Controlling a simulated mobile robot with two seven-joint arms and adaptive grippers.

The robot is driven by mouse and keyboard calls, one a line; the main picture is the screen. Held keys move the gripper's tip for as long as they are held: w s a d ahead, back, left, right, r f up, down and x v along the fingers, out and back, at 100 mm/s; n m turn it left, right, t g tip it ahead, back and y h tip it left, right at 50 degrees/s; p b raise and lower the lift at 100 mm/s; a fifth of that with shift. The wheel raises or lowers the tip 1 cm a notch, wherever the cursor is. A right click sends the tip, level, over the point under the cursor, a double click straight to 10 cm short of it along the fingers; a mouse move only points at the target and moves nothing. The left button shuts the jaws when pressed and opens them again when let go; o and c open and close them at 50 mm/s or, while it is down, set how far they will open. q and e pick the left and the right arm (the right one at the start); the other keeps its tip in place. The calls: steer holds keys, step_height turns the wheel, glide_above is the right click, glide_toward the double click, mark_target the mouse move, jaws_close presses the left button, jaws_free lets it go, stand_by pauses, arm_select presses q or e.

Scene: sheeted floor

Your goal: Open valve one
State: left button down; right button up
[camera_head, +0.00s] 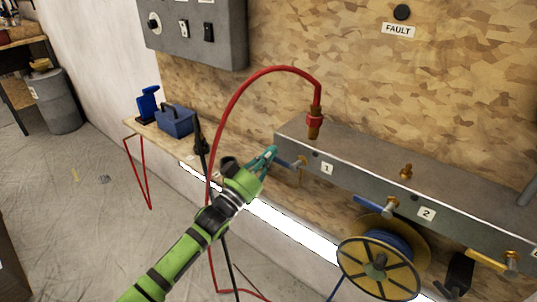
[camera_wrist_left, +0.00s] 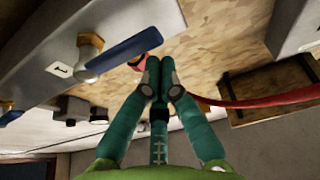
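Valve one, with a blue lever (camera_head: 285,163) on a brass stem, is on the front of the grey manifold (camera_head: 345,172), left of the label "1" (camera_head: 327,168). Its lever points left in the head view. In the left wrist view the lever (camera_wrist_left: 128,52) runs right from its stem, above and left of my fingertips. My left gripper (camera_head: 273,152) has teal fingers beside the lever's free end. In the left wrist view the fingertips (camera_wrist_left: 160,78) are together with nothing seen between them; they look apart from the lever. My right gripper is out of view.
A red hose (camera_head: 240,95) arches from the manifold top down behind my left arm. Valve two's blue lever (camera_head: 366,203), a yellow lever (camera_head: 485,260) and a cable reel (camera_head: 347,270) are to the right. A blue toolbox (camera_head: 175,121) is on the shelf.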

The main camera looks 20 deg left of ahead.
arm_select(q)
steer(key=shift+f, duration=0.15)
steer(key=shift+a+f+n+t+y, duration=0.15)
steer(key=shift+f+n+y, duration=0.2)
steer(key=shift+n, duration=0.4)
steer(key=shift+f+n+t+y, duration=0.15)
steer(key=shift+f+n+y, duration=0.15)
steer(key=shift+n, duration=0.45)
steer(key=s+d+f+n+g+y+p, duration=0.1)
steer(key=d+f+n+y+p, duration=0.3)
steer(key=n, duration=1.4)
step_height(320, 180, down, 3)
steer(key=g+y+p, duration=0.1)
steer(key=p, duration=0.1)
steer(key=shift+s+f+g+y+p, duration=0.2)
steer(key=shift+g+y+p, duration=0.15)
steer(key=shift+g+p, duration=0.05)
steer(key=shift+d, duration=0.2)
steer(key=shift+a, duration=0.1)
